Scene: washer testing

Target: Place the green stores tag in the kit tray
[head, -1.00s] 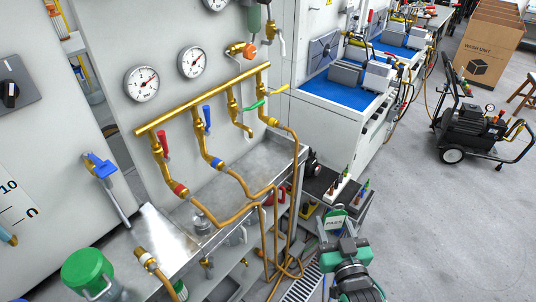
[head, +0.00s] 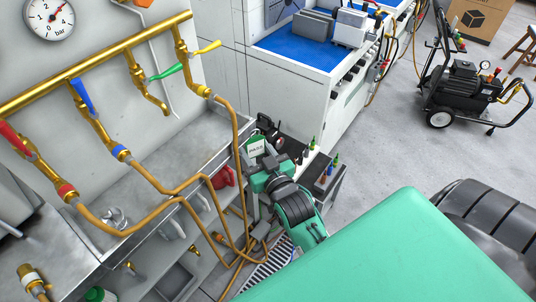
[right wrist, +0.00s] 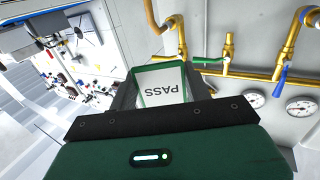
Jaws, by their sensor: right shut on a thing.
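A green-edged white tag reading PASS (head: 257,145) is held between the fingers of my right gripper (head: 260,160). In the right wrist view the tag (right wrist: 165,88) stands between the two dark fingers of the gripper (right wrist: 160,98), with its lettering upside down. In the head view the gripper and tag are just beyond the right end of the metal sink bench, in front of the white cabinet. I cannot pick out the kit tray for certain. My left gripper is not in view.
A brass manifold with coloured levers (head: 95,65) and looping hoses (head: 225,175) are left of my right gripper. Small bottles (head: 312,143) stand on a dark low cart (head: 328,180) at its right. A pressure washer (head: 455,95) stands on open floor.

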